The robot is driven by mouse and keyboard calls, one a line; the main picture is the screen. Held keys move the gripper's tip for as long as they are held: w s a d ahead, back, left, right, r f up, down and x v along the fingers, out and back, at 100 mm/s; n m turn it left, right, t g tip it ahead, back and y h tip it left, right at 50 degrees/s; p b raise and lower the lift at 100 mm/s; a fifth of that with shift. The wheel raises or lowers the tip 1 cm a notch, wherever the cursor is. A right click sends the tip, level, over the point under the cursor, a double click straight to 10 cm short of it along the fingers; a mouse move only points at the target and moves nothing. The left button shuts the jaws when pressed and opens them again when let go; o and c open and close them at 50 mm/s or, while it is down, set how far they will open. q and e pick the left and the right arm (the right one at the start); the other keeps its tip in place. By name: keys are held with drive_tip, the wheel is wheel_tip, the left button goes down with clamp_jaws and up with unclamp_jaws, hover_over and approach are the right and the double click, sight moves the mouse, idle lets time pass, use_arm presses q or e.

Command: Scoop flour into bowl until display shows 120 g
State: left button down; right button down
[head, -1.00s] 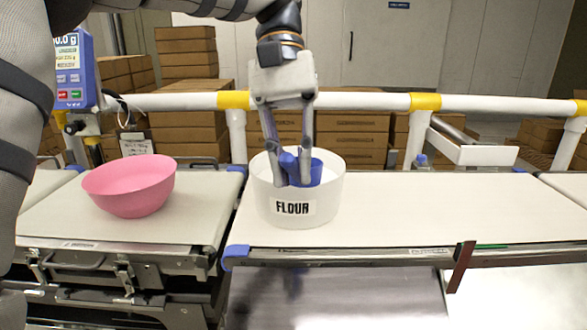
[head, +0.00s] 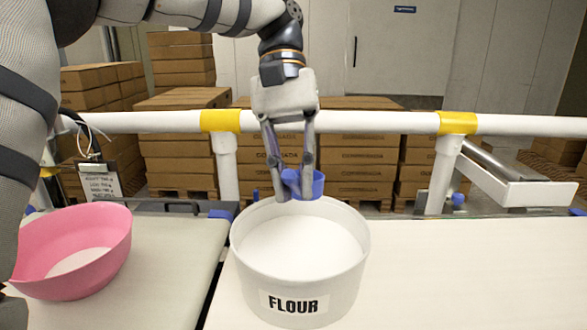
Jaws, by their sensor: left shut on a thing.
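A round white tub labelled FLOUR (head: 296,300) stands on the right belt, with white flour (head: 300,245) inside. My left gripper (head: 293,196) is shut on a small blue scoop (head: 314,186). The scoop shows at the tub's far rim, above the flour surface in the picture; whether it holds flour is hidden. A pink bowl (head: 105,245) sits on the left belt with a white patch of flour (head: 77,261) at its bottom; my arm covers its left side. The weight display is not in view now. My right gripper is not in view.
A white rail (head: 380,122) with yellow joints (head: 220,121) runs behind the belts. A narrow gap separates the left belt (head: 175,270) from the right belt (head: 460,270). The right belt is clear beside the tub. Stacked cartons (head: 185,150) stand behind the rail.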

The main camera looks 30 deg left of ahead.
use_arm(q)
wheel_tip(320, 180, down, 13)
drive_tip(key=shift+f, duration=0.1)
idle(0.6)
idle(0.8)
drive_tip(key=shift+r, duration=6.15)
